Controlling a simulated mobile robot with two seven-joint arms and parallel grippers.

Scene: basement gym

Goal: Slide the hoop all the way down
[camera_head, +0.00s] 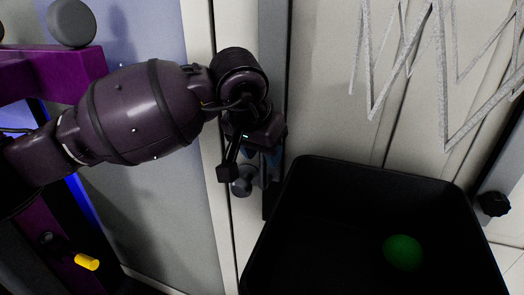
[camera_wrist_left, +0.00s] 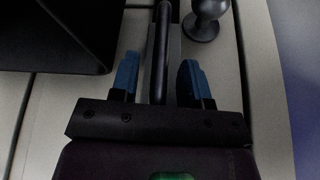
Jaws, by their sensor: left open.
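Pale grey zigzag strands (camera_head: 440,70), which look like the hoop's net, hang at the top right of the head view. The hoop's rim is not in view. My left gripper (camera_head: 262,157) points down in front of a grey upright rail (camera_head: 272,60). In the left wrist view, the blue fingertips of my left gripper (camera_wrist_left: 158,75) are apart. A dark bar (camera_wrist_left: 161,45) stands between them, with a gap visible on the right side. A grey round knob (camera_head: 242,187) is just beside the fingers; it also shows in the wrist view (camera_wrist_left: 204,22). My right gripper is not in view.
A deep black bin (camera_head: 375,170) stands at the lower middle and right, close to my left gripper, with a green ball (camera_head: 403,252) inside. A purple frame (camera_head: 60,72) with a yellow-tipped peg (camera_head: 87,262) is at the left. A black knob (camera_head: 493,204) is at the right.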

